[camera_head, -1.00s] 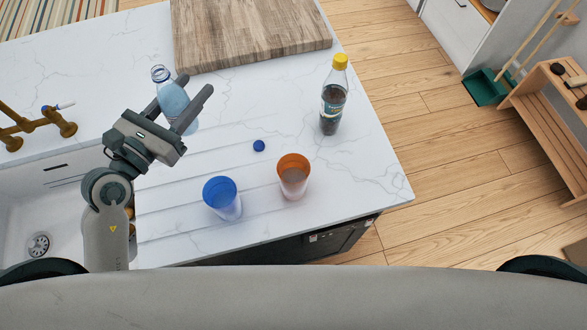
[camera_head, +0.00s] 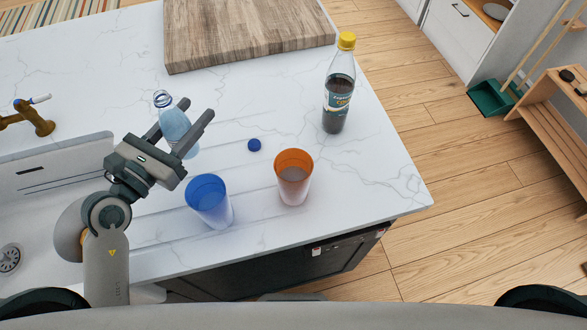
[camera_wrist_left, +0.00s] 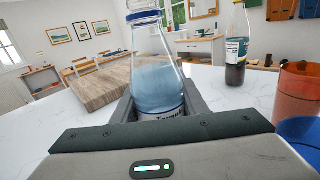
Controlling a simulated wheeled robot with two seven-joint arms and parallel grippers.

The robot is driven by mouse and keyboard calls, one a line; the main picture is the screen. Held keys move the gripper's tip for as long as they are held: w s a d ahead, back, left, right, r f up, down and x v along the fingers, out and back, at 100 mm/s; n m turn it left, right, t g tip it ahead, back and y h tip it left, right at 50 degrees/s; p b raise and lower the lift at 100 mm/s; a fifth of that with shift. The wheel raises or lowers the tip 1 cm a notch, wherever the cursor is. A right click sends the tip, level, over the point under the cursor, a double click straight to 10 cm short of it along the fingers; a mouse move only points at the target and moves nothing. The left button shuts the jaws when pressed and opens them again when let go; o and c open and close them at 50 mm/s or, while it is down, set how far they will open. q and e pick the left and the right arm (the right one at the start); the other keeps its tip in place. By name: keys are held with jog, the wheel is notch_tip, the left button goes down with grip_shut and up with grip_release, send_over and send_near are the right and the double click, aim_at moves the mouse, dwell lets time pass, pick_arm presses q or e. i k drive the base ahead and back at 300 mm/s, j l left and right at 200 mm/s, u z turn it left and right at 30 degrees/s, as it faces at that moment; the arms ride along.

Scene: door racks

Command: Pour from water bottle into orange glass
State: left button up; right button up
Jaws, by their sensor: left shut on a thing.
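My left gripper (camera_head: 181,130) is shut on the water bottle (camera_head: 174,122), a clear bottle with bluish water and an open mouth. In the left wrist view the water bottle (camera_wrist_left: 157,75) stands between the fingers, near upright, its lower part hidden by the gripper. The orange glass (camera_head: 293,178) stands upright on the counter, to the right of the gripper and apart from it. It also shows at the right edge of the left wrist view (camera_wrist_left: 297,95). My right gripper is not in view.
A blue glass (camera_head: 210,203) stands between my left arm and the orange glass. A blue cap (camera_head: 254,145) lies on the counter (camera_head: 380,165). A dark soda bottle with a yellow cap (camera_head: 338,95) stands farther right. A wooden board (camera_head: 245,35) lies behind; a sink (camera_head: 60,180) is left.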

aim_at(292, 168)
jog(key=u, duration=1.15)
jog(key=k+l, duration=0.5)
jog(key=l, duration=0.15)
jog(key=k+l, duration=0.55)
jog(key=l, duration=0.1)
